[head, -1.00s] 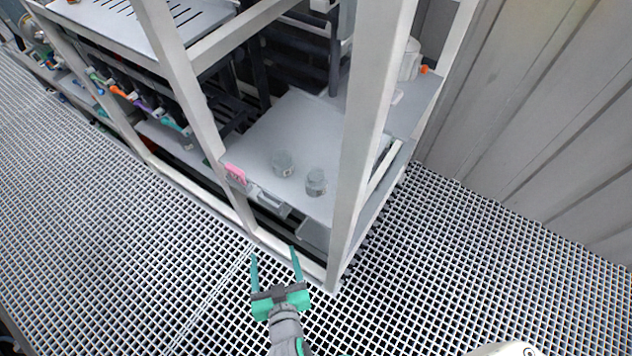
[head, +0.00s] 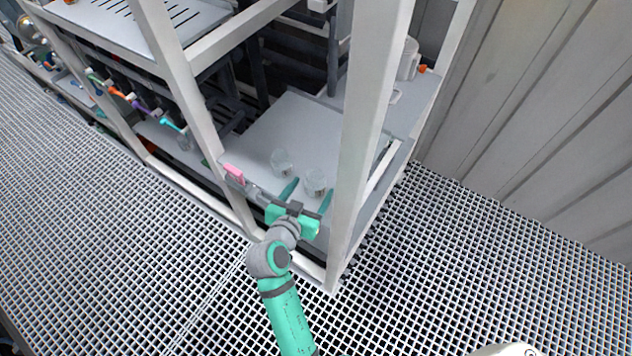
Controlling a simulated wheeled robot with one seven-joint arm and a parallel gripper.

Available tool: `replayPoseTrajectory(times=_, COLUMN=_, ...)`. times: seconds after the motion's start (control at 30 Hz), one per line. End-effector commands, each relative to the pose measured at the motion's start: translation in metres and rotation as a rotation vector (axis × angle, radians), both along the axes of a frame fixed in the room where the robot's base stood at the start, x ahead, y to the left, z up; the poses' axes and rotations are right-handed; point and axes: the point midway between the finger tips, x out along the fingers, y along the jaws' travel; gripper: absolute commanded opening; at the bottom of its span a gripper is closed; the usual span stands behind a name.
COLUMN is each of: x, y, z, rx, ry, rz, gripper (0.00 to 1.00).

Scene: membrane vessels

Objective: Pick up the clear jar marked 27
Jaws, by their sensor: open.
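Two small clear jars stand upright on the grey shelf (head: 285,125) inside the white frame. One clear jar (head: 281,161) is further left and back. The other clear jar (head: 316,180) is nearer the right front post. Their markings are too small to read, so I cannot tell which is 27. My gripper (head: 307,191) is open at the shelf's front edge, with its teal fingers pointing inward. The right jar appears at or between the fingertips; I cannot tell whether they touch it. The left jar is just beyond the left finger.
A white post (head: 368,120) rises close to the right of my gripper, and another post (head: 190,95) stands to the left. A pink tag (head: 234,172) sits on the shelf's front edge. A white container (head: 408,60) stands at the back right. The shelf behind the jars is clear.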

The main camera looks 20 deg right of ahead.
Motion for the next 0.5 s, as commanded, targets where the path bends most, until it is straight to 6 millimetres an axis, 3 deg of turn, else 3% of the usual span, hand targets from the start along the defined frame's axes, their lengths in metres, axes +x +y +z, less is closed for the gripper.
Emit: replayPoseTrajectory(times=0.5, x=0.04, y=-0.031, z=-0.019, rx=-0.001, ry=-0.001, rz=0.002, gripper=0.71)
